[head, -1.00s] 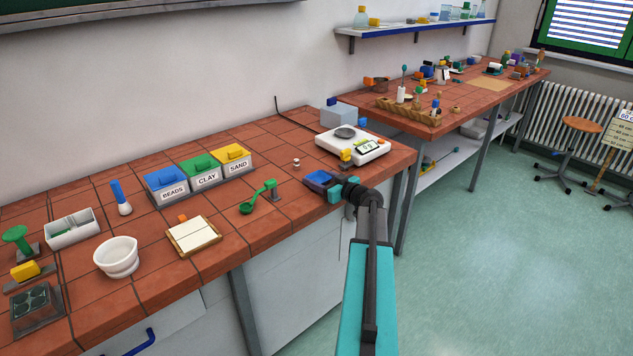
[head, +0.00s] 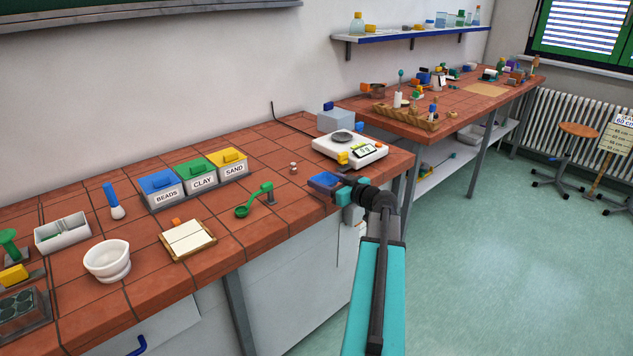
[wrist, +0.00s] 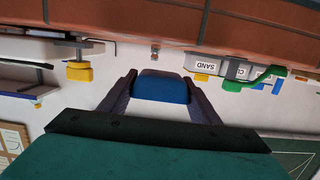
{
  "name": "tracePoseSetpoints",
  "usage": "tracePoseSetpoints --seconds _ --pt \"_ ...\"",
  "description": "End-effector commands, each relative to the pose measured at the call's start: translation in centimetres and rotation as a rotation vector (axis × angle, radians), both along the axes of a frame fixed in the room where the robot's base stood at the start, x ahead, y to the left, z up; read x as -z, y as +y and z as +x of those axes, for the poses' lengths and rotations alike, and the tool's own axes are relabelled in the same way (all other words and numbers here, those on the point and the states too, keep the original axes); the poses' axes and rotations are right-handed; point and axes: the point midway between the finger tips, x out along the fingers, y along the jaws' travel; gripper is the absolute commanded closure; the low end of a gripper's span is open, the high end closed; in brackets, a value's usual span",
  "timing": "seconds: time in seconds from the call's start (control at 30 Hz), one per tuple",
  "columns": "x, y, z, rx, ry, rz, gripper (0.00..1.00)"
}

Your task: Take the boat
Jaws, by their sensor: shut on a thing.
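The boat, a small open blue tray (head: 324,181), shows in the head view at the front edge of the near bench, in front of the white balance (head: 350,149). My gripper (head: 336,186) is shut on the boat. In the wrist view, which is upside down, the boat (wrist: 160,87) sits between my two dark fingers (wrist: 160,93). I cannot tell whether the boat's underside touches the bench.
Labelled bins for beads (head: 167,196), clay (head: 202,181) and sand (head: 234,168) stand further back.

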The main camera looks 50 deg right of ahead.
Motion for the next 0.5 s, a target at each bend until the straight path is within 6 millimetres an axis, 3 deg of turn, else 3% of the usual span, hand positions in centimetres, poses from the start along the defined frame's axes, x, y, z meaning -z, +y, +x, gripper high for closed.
tracePoseSetpoints --seconds 0.2,0.5 --pt "-0.2 1.3 -3.9 0.003 0.0 -0.001 0.64" --pt "-0.7 2.5 -7.8 0.002 -0.001 -0.001 0.64"
